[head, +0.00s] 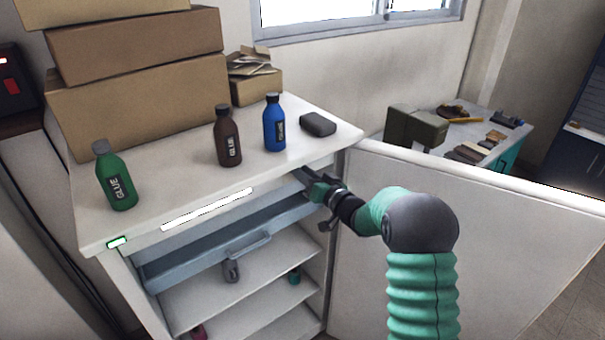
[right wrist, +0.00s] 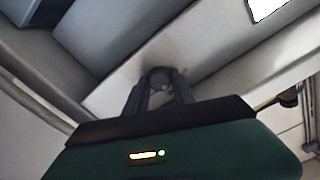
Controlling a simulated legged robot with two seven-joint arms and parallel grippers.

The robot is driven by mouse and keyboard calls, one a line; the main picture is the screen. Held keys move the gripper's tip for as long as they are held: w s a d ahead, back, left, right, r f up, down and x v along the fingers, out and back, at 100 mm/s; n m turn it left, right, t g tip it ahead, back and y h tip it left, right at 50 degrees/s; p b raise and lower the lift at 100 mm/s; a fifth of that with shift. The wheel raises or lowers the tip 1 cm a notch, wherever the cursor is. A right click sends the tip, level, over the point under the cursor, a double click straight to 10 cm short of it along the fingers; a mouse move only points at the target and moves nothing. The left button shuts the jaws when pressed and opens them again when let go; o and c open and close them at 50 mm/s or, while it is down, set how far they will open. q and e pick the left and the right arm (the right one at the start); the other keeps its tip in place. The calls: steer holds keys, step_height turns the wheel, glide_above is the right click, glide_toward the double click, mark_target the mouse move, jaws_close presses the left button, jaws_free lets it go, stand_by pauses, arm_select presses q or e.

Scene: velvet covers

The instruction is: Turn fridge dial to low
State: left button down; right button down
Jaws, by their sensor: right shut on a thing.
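The white fridge (head: 290,172) stands open in the head view, with its door (head: 470,225) swung out to the right. My right gripper (head: 302,178) reaches into the upper right of the compartment, just under the top. In the right wrist view, my right gripper (right wrist: 160,88) is shut on a small round grey dial (right wrist: 160,75) on a pale inner surface. The dial's markings and setting cannot be read. In the head view the dial is hidden by the gripper and the fridge top. My left gripper is not in view.
Green (head: 117,180), brown (head: 227,140) and blue (head: 274,125) glue bottles and a dark block (head: 317,124) stand on the fridge top, with cardboard boxes (head: 140,105) behind. The open door stands beside my right arm.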

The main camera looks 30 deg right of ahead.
steer(key=shift+f+n+b, duration=0.2)
steer(key=shift+n+b, duration=5.45)
steer(key=shift+n, duration=0.15)
steer(key=c, duration=1.1)
jaws_free()
steer(key=shift+o, duration=0.2)
steer(key=shift+r, duration=0.1)
steer(key=s+d+b, duration=0.1)
steer(key=s+b, duration=0.1)
steer(key=s, duration=1.4)
steer(key=shift+s+d, duration=0.2)
steer(key=shift+s, duration=0.15)
